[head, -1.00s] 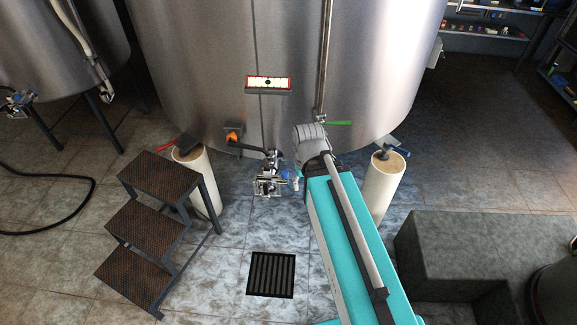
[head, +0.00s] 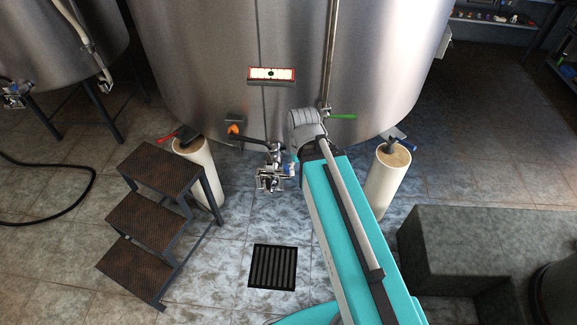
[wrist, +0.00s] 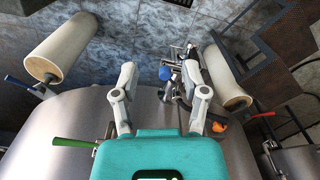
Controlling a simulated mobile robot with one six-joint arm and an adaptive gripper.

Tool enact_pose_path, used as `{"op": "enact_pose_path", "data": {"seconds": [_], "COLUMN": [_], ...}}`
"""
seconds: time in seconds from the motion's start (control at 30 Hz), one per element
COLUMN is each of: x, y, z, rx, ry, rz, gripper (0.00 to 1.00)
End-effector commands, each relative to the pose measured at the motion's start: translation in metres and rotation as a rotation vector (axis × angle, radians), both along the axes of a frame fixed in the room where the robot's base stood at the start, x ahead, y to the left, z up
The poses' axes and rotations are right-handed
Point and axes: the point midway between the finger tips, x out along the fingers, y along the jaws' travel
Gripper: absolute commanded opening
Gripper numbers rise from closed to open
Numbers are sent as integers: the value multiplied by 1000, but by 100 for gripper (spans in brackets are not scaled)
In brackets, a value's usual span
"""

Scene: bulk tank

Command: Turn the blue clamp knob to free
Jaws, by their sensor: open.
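The blue clamp knob (wrist: 165,73) shows in the wrist view just beyond my fingers, near the middle of the gap between them. It sits beside the metal outlet valve (wrist: 182,62). In the head view the valve (head: 268,178) hangs below the tank's front edge, with blue (head: 289,169) at its right side. My gripper (wrist: 158,72) is open and empty, with one pale finger on each side of the knob's line. The knob looks apart from both fingers, but the depth is hard to judge. My wrist hides part of this area in the head view.
The steel tank (head: 290,50) fills the back, standing on pale legs (head: 388,185). A green handle (head: 343,116) is close to my wrist. An orange part (head: 234,129) is left of the valve. Steps (head: 155,215) stand at left; a floor drain (head: 273,267) lies in front.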

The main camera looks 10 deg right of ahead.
Motion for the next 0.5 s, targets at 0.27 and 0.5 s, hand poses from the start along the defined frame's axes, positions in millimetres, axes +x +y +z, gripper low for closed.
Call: {"op": "enact_pose_path", "data": {"seconds": [0.27, 0.5], "x": [11, 47], "y": [1, 3], "z": [-3, -13], "rx": [0, 0], "ry": [0, 0], "rz": [-56, -279], "gripper": [82, 82]}}
